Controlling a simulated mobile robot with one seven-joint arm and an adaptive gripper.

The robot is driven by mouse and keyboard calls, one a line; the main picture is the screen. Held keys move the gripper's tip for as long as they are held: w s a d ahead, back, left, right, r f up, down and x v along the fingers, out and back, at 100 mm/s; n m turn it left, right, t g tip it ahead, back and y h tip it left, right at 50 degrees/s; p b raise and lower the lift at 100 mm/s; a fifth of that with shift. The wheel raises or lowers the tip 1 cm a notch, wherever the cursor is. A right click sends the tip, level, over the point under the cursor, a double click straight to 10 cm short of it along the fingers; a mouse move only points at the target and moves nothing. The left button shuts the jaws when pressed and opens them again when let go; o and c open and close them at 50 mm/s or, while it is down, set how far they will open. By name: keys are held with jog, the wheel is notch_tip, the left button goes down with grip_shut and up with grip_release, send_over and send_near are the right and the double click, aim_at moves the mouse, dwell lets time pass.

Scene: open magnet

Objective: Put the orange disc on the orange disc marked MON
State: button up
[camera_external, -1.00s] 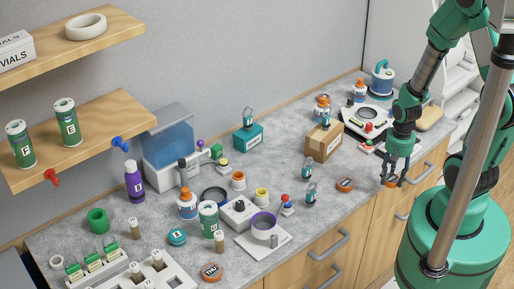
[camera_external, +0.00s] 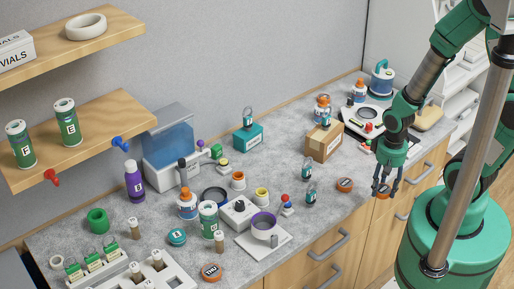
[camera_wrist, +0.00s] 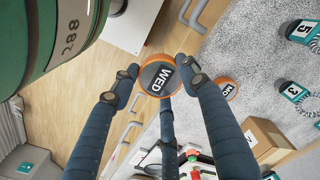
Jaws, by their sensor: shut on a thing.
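My gripper (camera_external: 385,184) is shut on an orange disc (camera_wrist: 146,87) with a dark top marked WED. The same disc shows between my fingertips in the external view (camera_external: 383,194), held off the counter, just past its front edge and in front of the drawers. In the wrist view my gripper's (camera_wrist: 156,83) dark blue fingers close around its rim. The orange disc marked MON (camera_wrist: 226,89) lies flat on the grey counter. In the external view the MON disc (camera_external: 345,185) is near the front edge, left of my gripper and apart from it.
The grey counter (camera_external: 325,203) is bare around the MON disc. Another orange disc, THU (camera_external: 211,272), lies far left. Drawer handles (camera_external: 376,215) stick out below.

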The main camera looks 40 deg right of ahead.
dwell(0.4)
send_over(346, 182)
jog(key=shift+a+f, duration=0.1)
jog(key=shift+f, duration=0.6)
jog(key=shift+f, duration=1.8)
jog(key=shift+f+b, duration=0.1)
jog(key=shift+b, duration=0.25)
jog(key=o, duration=1.2)
jog(key=shift+c, duration=0.2)
notch_tip(346, 182, up, 12)
jog(key=p, duration=0.1)
